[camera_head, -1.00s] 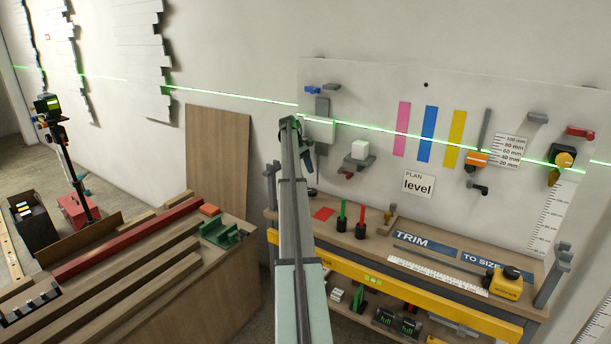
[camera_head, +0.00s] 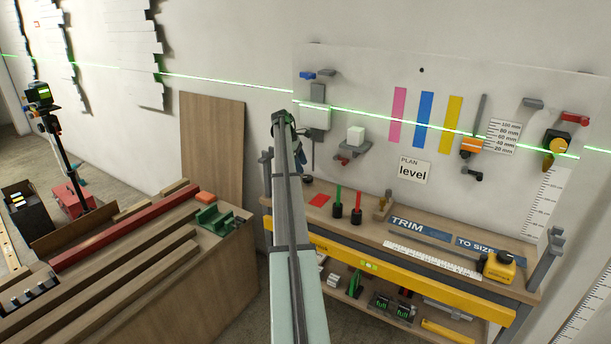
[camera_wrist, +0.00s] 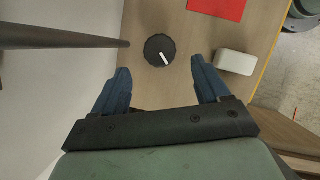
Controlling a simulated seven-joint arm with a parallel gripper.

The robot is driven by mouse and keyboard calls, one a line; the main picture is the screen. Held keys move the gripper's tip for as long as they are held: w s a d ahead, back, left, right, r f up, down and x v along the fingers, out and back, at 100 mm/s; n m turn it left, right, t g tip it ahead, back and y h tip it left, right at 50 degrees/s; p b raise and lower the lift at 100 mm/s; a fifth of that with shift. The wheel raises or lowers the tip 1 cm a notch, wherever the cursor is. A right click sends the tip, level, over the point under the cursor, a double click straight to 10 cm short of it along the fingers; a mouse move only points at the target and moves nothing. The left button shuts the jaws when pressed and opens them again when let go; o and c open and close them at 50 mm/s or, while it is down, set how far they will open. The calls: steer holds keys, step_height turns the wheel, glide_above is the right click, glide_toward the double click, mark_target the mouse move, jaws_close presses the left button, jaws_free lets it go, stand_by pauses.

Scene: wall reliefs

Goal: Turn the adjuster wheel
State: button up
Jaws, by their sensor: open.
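A black round knob with a white mark, which looks like the adjuster wheel (camera_wrist: 160,50), sits on the wooden bench top in the wrist view. In the head view a small dark round piece of it (camera_head: 307,180) shows beside my arm. My gripper (camera_wrist: 163,79) is open, with its two blue fingers apart. The wheel lies just beyond the fingertips in the picture, roughly centred between them. Nothing is held. I cannot tell the height of the fingers above the wheel.
A red sheet (camera_wrist: 217,8) and a white block (camera_wrist: 235,62) lie near the wheel. A dark rod (camera_wrist: 60,37) runs in from the left. The wall panel (camera_head: 440,95) with fittings stands behind the bench (camera_head: 360,225). Red and green markers stand to the right.

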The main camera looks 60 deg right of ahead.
mark_target(307, 177)
steer(key=shift+x, duration=2.75)
steer(key=c, duration=1)
steer(key=shift+w+d+m+y, duration=0.15)
steer(key=shift+m+y, duration=0.35)
steer(key=shift+m, duration=0.6)
steer(key=shift+m+y, duration=0.4)
steer(key=shift+m, duration=0.8)
steer(key=o, duration=1)
